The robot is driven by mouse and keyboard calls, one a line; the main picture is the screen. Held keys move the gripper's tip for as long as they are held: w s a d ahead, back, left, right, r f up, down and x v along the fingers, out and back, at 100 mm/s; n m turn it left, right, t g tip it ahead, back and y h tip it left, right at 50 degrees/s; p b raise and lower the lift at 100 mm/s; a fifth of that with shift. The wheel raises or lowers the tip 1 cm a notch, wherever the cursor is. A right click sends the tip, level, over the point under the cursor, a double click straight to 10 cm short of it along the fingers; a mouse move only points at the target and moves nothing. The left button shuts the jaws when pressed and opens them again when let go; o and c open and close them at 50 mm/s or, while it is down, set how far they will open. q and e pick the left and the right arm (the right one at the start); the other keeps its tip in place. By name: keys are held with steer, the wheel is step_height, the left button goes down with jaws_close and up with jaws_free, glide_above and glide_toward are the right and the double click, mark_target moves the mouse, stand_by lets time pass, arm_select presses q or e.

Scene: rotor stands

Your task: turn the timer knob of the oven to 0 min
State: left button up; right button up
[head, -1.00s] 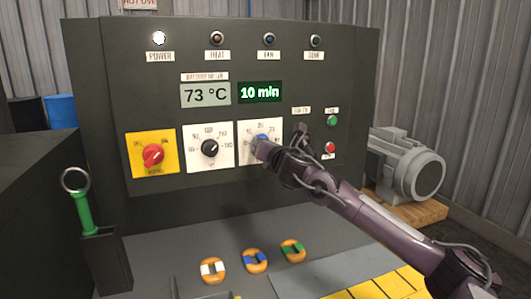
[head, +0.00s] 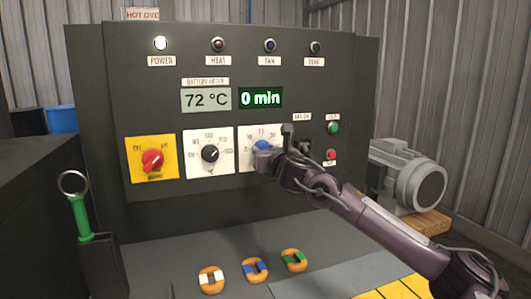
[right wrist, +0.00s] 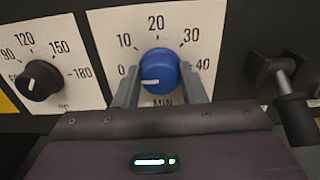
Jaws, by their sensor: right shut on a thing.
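The blue timer knob (right wrist: 160,66) sits on a white dial plate marked 0 to 40 MIN. Its white pointer line points left, towards the 0 side. My right gripper (right wrist: 161,88) has one finger on each side of the knob and is shut on it. In the head view the knob (head: 262,145) shows partly behind my right gripper (head: 266,159). The green timer display (head: 261,98) on the dark oven panel (head: 350,75) reads 0 min. My left gripper is not in view.
A black temperature knob (head: 210,154) and a red switch (head: 152,160) are to the left. A lever handle (right wrist: 294,115) stands close to the right of my gripper. Green (head: 333,128) and red (head: 331,155) buttons are further right. Several orange rotors lie on the surface below.

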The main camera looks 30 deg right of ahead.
steer(key=shift+a+f, duration=0.1)
steer(key=shift+f, duration=0.4)
steer(key=o, duration=0.8)
steer(key=shift+c, duration=0.2)
steer(key=shift+o, duration=1.1)
steer(key=shift+r, duration=0.3)
steer(key=b+v, duration=0.2)
steer(key=v, duration=0.6)
steer(key=shift+w+r, duration=0.1)
steer(key=shift+r, duration=0.05)
